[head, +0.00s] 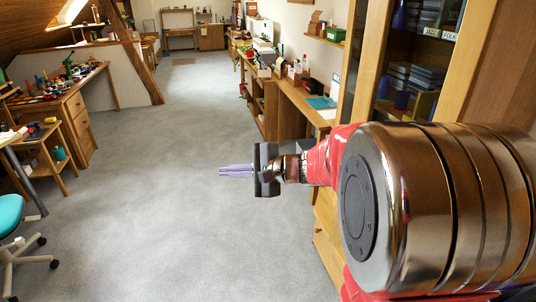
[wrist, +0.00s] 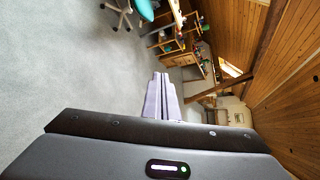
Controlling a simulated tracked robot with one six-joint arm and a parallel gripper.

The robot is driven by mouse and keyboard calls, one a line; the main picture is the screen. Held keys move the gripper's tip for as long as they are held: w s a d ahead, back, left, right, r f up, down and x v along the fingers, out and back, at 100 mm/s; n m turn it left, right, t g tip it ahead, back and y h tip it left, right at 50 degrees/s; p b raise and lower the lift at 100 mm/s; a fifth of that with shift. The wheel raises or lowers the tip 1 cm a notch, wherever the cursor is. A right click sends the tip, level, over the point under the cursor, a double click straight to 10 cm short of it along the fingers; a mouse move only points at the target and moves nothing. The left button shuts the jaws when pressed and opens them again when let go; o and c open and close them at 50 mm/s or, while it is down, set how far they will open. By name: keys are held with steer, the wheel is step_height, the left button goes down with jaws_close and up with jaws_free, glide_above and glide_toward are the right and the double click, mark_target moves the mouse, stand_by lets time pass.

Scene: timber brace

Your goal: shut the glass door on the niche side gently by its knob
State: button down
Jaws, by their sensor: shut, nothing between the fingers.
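A tall wooden cabinet (head: 371,68) with glazed fronts stands at the right of the head view, partly hidden by my arm. A narrow wood-framed glass strip at its left edge may be the glass door (head: 349,62) seen at a slant; I cannot tell how far it stands open. I cannot make out a knob. My gripper (head: 222,171) is shut and empty, pointing left over the open carpet, apart from the cabinet. In the wrist view my gripper (wrist: 161,76) shows its pale fingers together, with no door or knob near them.
Shelves behind the cabinet's front hold boxes and labels (head: 440,34). A long wooden desk (head: 293,95) runs along the right wall. A cluttered workbench (head: 70,95) and a teal chair (head: 10,215) stand at left. A sloping timber post (head: 137,55) stands farther back. The carpet between is clear.

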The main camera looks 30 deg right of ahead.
steer(key=s+a+f+n+g+h, duration=0.2)
steer(key=s+a+n+g, duration=0.6)
steer(key=s, duration=0.8)
steer(key=s+d+f+n+t+h, duration=0.1)
steer(key=s+n+h, duration=0.5)
steer(key=s, duration=0.6)
steer(key=d+n+t, duration=0.1)
steer(key=d+n, duration=0.1)
steer(key=shift+d+n, duration=0.15)
steer(key=shift+n, duration=0.15)
steer(key=shift+s, duration=0.15)
